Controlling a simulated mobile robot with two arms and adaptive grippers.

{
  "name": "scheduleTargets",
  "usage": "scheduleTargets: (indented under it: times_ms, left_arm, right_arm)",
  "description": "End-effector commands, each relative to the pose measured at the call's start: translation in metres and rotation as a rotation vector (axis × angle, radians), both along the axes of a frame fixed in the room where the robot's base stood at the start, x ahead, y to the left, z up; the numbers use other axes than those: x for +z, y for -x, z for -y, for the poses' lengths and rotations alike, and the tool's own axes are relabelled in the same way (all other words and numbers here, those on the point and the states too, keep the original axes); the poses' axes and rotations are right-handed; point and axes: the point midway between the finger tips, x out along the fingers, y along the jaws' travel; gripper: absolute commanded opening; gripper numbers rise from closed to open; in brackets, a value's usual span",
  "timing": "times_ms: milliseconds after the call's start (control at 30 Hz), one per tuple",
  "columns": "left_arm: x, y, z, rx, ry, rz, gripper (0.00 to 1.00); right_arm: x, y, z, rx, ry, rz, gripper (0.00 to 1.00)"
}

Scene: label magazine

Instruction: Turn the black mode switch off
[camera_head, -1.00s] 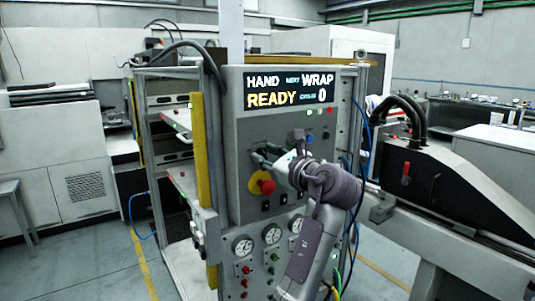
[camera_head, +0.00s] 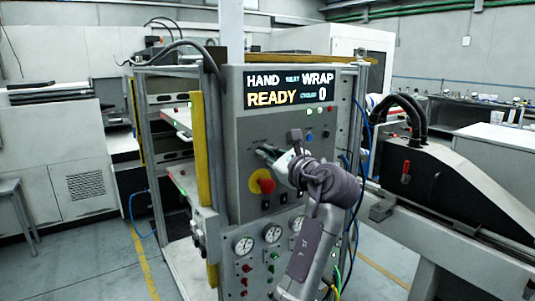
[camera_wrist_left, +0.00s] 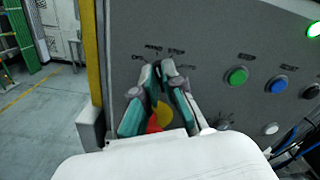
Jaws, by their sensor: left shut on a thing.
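The black mode switch (camera_wrist_left: 158,71) is on the grey control panel (camera_head: 290,115), with OFF, HAND, STEP and AUTO printed around it. My left gripper (camera_head: 264,152) reaches the panel from the right side and is shut on the switch. In the left wrist view, the two teal-padded fingertips (camera_wrist_left: 157,74) sit either side of it and hide most of it. Its exact pointer angle cannot be made out. The panel display (camera_head: 290,89) reads HAND, WRAP, READY and 0.
A red emergency button on a yellow disc (camera_head: 262,182) is just below my fingers. A green button (camera_wrist_left: 237,76) and a blue button (camera_wrist_left: 277,84) are to the right. Gauges (camera_head: 272,234) are lower on the panel. A yellow post (camera_head: 202,150) stands at its left edge.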

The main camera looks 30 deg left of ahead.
Motion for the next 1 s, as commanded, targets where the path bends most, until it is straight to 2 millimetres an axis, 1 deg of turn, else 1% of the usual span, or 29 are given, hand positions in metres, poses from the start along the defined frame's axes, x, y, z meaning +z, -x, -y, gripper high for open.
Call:
scheduleTargets:
  times_ms: [300, 600, 800, 1000]
  left_arm:
    - [-0.0006, 0.0008, -0.0002, 0.0, 0.095, 0.224, 0.0]
    - [-0.0021, 0.0015, -0.0003, 0.0, 0.188, 0.45, 0.0]
    - [-0.003, 0.0016, -0.0005, 0.0, 0.235, 0.561, 0.0]
    - [-0.0033, 0.0018, -0.0008, 0.001, 0.263, 0.629, 0.0]
  right_arm:
    - [0.0073, -0.0002, -0.0003, 0.0, 0.0, 0.0, 0.33]
    - [0.0072, -0.0003, -0.0004, 0.0, 0.0, 0.001, 0.33]
    - [0.0057, -0.0003, -0.0004, 0.0, 0.0, 0.001, 0.33]
    - [0.0047, -0.0004, -0.0004, 0.0, 0.0, 0.001, 0.33]
